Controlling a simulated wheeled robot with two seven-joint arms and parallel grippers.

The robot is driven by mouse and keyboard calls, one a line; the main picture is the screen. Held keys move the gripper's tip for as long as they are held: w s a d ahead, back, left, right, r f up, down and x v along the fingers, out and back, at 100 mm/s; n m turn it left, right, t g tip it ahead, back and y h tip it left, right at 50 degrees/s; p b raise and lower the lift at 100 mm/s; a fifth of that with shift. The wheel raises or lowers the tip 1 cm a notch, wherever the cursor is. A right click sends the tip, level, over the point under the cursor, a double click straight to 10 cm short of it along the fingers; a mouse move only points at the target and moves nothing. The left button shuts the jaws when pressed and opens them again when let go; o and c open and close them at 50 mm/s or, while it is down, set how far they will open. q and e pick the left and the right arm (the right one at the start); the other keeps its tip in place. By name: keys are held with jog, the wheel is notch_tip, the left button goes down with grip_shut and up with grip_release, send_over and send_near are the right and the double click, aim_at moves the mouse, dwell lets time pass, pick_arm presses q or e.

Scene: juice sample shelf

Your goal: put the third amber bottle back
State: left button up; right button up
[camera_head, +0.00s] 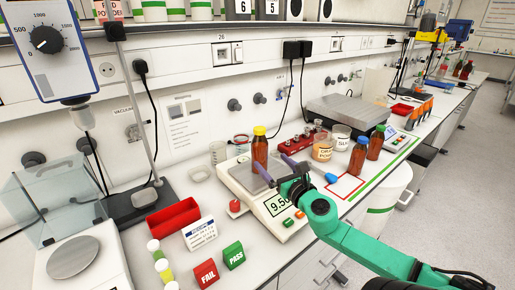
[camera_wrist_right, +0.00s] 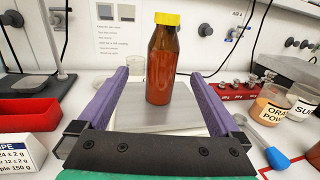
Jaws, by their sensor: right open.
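An amber bottle with a yellow cap (camera_head: 260,147) stands upright on the pan of the balance (camera_head: 240,180). It also shows in the right wrist view (camera_wrist_right: 162,62), ahead of and between the lines of the purple fingers. My right gripper (camera_head: 271,160) is open and empty, low over the balance, its fingers pointing toward the bottle. I cannot tell whether the tips flank the bottle. A blue-capped amber bottle (camera_head: 357,160) and a green-capped one (camera_head: 376,144) stand upright to the right, near a red-outlined rectangle (camera_head: 330,194) on the bench. The left gripper is not in view.
Jars of powder (camera_head: 322,148) and a red weight block (camera_head: 295,144) stand behind the gripper. A red tray (camera_head: 173,218), a label card (camera_head: 200,233) and FAIL (camera_head: 206,274) and PASS (camera_head: 233,256) blocks sit left of the balance.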

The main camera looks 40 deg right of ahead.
aim_at(263, 152)
jog(key=x, duration=0.4)
jog(key=shift+d, duration=0.1)
jog(key=x, duration=0.3)
jog(key=shift+d, duration=0.1)
jog(key=x, duration=0.3)
jog(key=shift+d+r+p, duration=0.1)
jog(key=shift+p, duration=0.3)
jog(key=shift+w+f, duration=0.2)
jog(key=shift+w, duration=0.1)
jog(key=shift+s+r, duration=0.1)
jog(key=shift+s, duration=0.05)
jog(key=c, duration=0.5)
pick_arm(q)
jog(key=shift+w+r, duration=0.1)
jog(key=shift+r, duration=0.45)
pick_arm(e)
grip_shut()
